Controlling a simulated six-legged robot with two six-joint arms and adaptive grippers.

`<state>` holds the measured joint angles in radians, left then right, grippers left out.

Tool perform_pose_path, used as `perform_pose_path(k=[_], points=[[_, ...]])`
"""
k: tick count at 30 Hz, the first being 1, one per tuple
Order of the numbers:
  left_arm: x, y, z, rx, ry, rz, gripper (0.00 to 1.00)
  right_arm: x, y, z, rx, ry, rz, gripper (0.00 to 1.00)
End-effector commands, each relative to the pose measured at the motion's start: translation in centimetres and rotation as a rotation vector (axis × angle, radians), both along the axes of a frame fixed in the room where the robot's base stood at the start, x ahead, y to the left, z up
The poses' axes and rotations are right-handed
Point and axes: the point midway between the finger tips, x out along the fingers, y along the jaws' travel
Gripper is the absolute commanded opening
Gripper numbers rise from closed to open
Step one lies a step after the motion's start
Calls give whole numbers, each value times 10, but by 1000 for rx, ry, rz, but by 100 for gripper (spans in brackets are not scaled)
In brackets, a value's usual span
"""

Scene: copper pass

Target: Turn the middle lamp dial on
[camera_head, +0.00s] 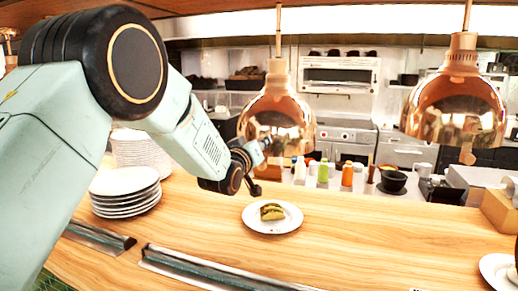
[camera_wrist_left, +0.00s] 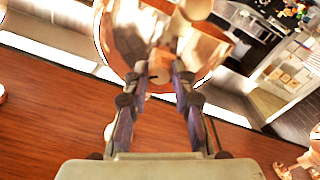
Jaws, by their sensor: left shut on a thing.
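The middle copper lamp (camera_head: 282,108) hangs over the counter, with its shade's lower left partly behind my left arm. My left gripper (camera_head: 264,145) is raised against that lower part of the shade. In the left wrist view the copper shade (camera_wrist_left: 125,38) fills the top centre. There, my left gripper (camera_wrist_left: 162,79) has its two fingers closed around a small copper-coloured knob, the lamp dial (camera_wrist_left: 160,84), in front of the shade. The dial is hidden in the head view. I cannot tell which way it is turned. My right gripper is not in view.
Another copper lamp (camera_head: 455,112) hangs to the right. Below, the wooden counter (camera_head: 340,235) holds a plate (camera_head: 272,228) with a taco (camera_head: 271,212) and a stack of plates (camera_head: 125,205) at left. Sauce bottles (camera_head: 323,172) and a dark bowl (camera_head: 393,180) stand behind.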

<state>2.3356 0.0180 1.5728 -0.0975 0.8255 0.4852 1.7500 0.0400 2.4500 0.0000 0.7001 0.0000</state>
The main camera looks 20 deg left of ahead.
Motion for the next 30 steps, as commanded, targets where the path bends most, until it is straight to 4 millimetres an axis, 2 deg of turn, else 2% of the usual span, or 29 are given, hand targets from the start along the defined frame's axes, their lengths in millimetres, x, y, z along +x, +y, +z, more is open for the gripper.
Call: perform_pose_path(k=[18,30], points=[[0,0,2,-582,14,-1,0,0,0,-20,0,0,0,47],[0,0,2,-874,26,-1,0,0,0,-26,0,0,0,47]])
